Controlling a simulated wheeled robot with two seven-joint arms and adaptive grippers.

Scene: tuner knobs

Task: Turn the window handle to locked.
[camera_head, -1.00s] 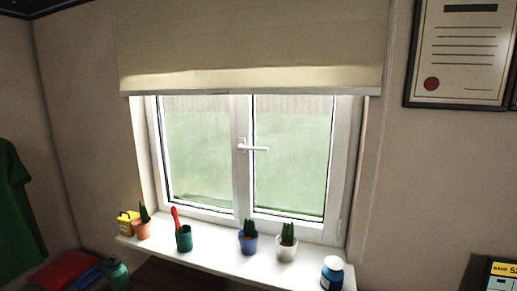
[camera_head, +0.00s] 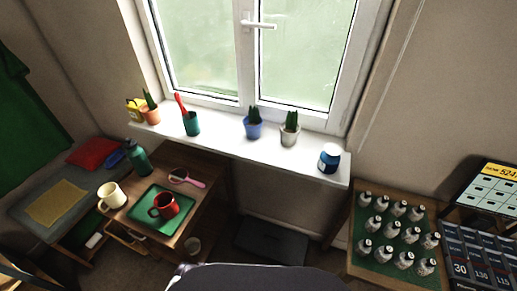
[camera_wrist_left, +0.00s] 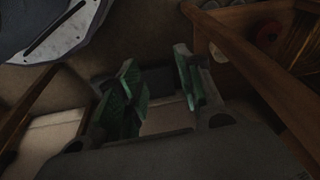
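The white window handle (camera_head: 262,24) shows at the top of the head view, on the middle upright of the window frame (camera_head: 248,70). Its lever points sideways to the right, roughly horizontal. My left gripper (camera_wrist_left: 160,90) shows in the left wrist view, with two green-padded fingers spread apart and nothing between them. It hangs low over the floor, far from the handle. My left gripper is not in the head view, and my right gripper is in neither view.
The sill (camera_head: 240,147) holds potted cacti (camera_head: 253,124), a green cup (camera_head: 191,123) and a blue jar (camera_head: 329,158). Below, a wooden table with a green tray (camera_head: 146,219) stands left.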

